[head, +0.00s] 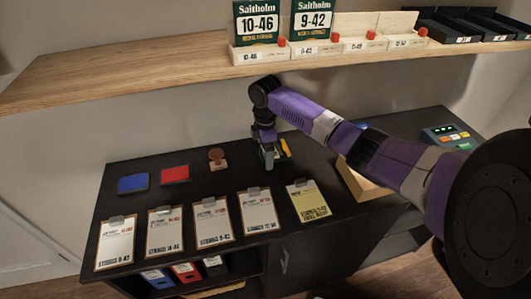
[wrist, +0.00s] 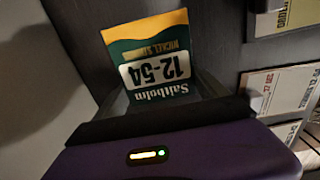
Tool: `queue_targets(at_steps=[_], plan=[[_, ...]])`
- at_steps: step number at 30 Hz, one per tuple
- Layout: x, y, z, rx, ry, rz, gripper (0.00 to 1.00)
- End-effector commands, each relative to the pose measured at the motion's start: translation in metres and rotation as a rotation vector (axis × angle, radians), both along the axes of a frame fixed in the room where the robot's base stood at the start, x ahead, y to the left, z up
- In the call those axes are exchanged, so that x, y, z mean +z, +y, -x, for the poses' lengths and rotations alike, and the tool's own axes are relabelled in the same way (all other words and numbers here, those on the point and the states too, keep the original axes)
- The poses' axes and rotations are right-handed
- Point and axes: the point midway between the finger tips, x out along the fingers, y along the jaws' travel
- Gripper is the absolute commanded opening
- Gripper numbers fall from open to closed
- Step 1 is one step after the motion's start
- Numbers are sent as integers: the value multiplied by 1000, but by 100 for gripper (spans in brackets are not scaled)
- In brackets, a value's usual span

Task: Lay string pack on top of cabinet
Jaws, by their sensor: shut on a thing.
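The string pack (wrist: 152,62), green, yellow and white with "12-54" and "Saitholm" on it, appears upside down in the wrist view. My gripper (wrist: 165,100) is shut on its near end. In the head view my gripper (head: 268,162) points down over the back middle of the black cabinet top (head: 205,184), and hides much of the pack (head: 286,148). The pack is low over the cabinet; I cannot tell whether it touches the surface.
Several clipboards (head: 212,222) line the cabinet's front edge. A blue pad (head: 133,183), a red pad (head: 176,174) and a stamp (head: 217,158) lie left of my gripper. A wooden shelf (head: 130,75) with string packs hangs above. A wooden box (head: 362,185) stands right.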

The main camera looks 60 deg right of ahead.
Motion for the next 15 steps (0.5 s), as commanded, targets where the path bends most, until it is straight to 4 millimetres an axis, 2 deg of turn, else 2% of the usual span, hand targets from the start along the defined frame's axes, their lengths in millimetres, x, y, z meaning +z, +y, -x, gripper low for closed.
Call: queue_targets(at_steps=[8, 9, 11, 15], plan=[[-4, 1, 0, 0, 1, 0, 44], [-4, 1, 0, 0, 1, 0, 89], [-4, 1, 0, 0, 2, -1, 100], [-5, 2, 1, 1, 5, -3, 100]])
